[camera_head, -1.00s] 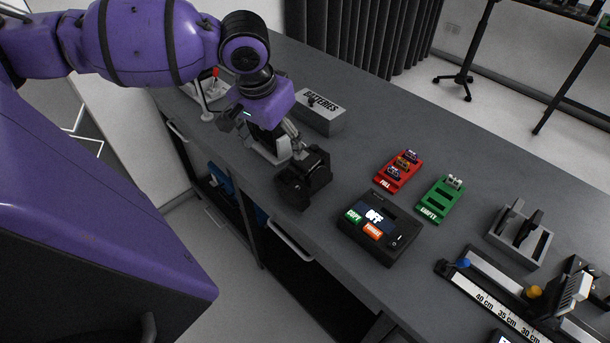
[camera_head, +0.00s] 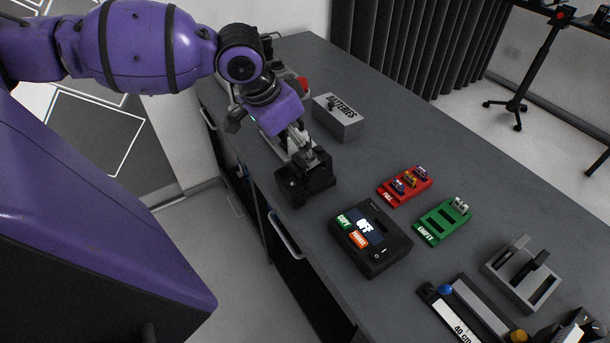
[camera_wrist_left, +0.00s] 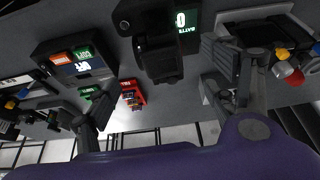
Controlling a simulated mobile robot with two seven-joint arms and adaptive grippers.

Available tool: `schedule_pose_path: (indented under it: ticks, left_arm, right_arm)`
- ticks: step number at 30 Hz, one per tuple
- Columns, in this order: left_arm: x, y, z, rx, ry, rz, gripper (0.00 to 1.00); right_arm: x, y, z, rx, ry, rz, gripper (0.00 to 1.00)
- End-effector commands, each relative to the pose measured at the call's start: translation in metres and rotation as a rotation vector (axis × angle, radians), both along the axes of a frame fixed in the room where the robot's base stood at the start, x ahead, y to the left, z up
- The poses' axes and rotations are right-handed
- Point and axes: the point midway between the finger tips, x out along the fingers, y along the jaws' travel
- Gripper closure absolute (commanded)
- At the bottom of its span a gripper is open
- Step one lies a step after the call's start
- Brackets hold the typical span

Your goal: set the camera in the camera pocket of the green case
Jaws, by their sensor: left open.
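A black boxy device (camera_head: 306,182), which looks like the camera, stands near the front edge of the grey worktop. In the left wrist view the device (camera_wrist_left: 160,45) shows a lit screen with a 0 and part of the word "battery". My left gripper (camera_head: 297,152) is right at the device's back side in the head view. In the left wrist view its two fingers (camera_wrist_left: 150,80) are spread wide and hold nothing; the device is between and beyond them. I cannot tell whether a finger touches it. No green case is in view. My right gripper is not in view.
A grey "BATTERIES" box (camera_head: 339,116) stands behind the device. To the right are a black copier box (camera_head: 371,239), a red "FULL" tray (camera_head: 404,187), a green "EMPTY" tray (camera_head: 443,222) and a grey slotted holder (camera_head: 522,273). The worktop between the batteries box and red tray is clear.

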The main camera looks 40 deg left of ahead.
Motion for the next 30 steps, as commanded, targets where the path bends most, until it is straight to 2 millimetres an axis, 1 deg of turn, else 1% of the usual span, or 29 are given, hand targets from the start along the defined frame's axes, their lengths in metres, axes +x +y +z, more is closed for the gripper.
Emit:
schedule_pose_path:
  ticks: [1, 6, 12, 16, 22, 23, 30]
  left_arm:
    - [0.002, -0.002, -0.01, -0.003, 0.004, 0.0, 0.23]
    - [0.007, -0.005, -0.028, -0.004, 0.006, 0.002, 0.23]
    - [0.015, -0.01, -0.056, -0.004, 0.004, 0.001, 0.23]
    - [0.019, -0.01, -0.063, -0.002, 0.002, 0.002, 0.23]
    - [0.019, -0.01, -0.062, -0.001, 0.0, 0.002, 0.23]
    - [0.019, -0.01, -0.062, -0.001, 0.0, 0.002, 0.24]
    - [0.019, -0.01, -0.062, 0.0, 0.001, 0.002, 0.56]
  right_arm:
    - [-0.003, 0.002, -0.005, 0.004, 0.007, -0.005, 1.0]
    - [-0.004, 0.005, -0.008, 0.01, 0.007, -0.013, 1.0]
    - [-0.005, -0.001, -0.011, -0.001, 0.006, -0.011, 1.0]
    - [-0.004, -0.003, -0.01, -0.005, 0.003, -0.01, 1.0]
    - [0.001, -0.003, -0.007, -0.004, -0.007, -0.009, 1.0]
    - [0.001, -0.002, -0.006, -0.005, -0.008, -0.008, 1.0]
    - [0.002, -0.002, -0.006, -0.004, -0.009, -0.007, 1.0]
